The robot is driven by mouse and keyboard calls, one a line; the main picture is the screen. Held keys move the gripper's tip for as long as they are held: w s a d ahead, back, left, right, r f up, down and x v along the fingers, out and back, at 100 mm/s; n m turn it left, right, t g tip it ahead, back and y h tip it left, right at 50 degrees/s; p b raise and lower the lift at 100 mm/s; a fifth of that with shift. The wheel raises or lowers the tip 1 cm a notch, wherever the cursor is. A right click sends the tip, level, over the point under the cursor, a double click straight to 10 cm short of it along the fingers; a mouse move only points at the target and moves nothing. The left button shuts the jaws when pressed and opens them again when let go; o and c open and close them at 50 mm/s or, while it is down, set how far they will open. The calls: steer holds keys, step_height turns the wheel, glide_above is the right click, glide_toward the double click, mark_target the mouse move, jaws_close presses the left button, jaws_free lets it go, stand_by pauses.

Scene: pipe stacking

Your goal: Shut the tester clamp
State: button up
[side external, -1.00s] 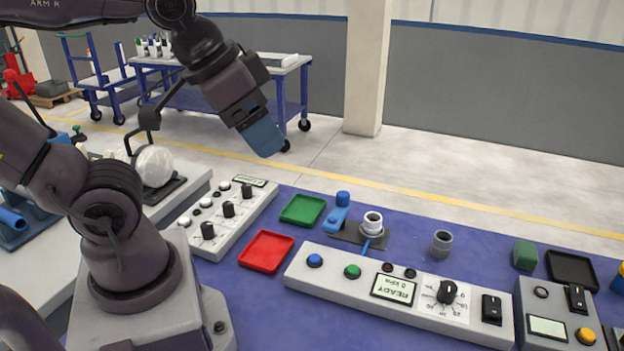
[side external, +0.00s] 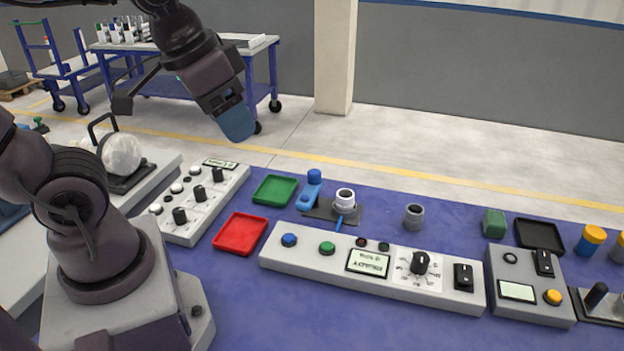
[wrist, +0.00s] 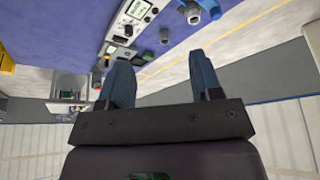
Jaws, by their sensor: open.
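The tester clamp appears to be the blue lever (side external: 309,195) with a round blue knob, at the left end of a dark plate (side external: 321,212). The lever stands tilted up and apart from the white-ringed socket (side external: 345,200) on the same plate. A thin blue piece (side external: 340,222) points from the socket towards the tester panel (side external: 275,257). My gripper (side external: 237,126) has blue fingers and hangs above and to the left of the lever, touching nothing. In the wrist view its two fingers (wrist: 160,78) are spread with nothing between them.
A grey pipe piece (side external: 413,216) stands right of the socket. A green tray (side external: 275,190) and a red tray (side external: 240,233) lie to the left, beside a knob panel (side external: 201,201). A green block (side external: 494,223) and black tray (side external: 540,236) are at the right.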

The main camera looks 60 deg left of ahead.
steer(key=w+a+f+n+g, duration=0.2)
steer(key=w+a+f+g, duration=0.15)
steer(key=w+a, duration=0.4)
steer(key=n, duration=0.4)
glide_above(314, 172)
step_height(314, 172, down, 10)
steer(key=shift+g, duration=0.45)
step_height(314, 172, down, 12)
steer(key=shift+a+f, duration=0.1)
jaws_close()
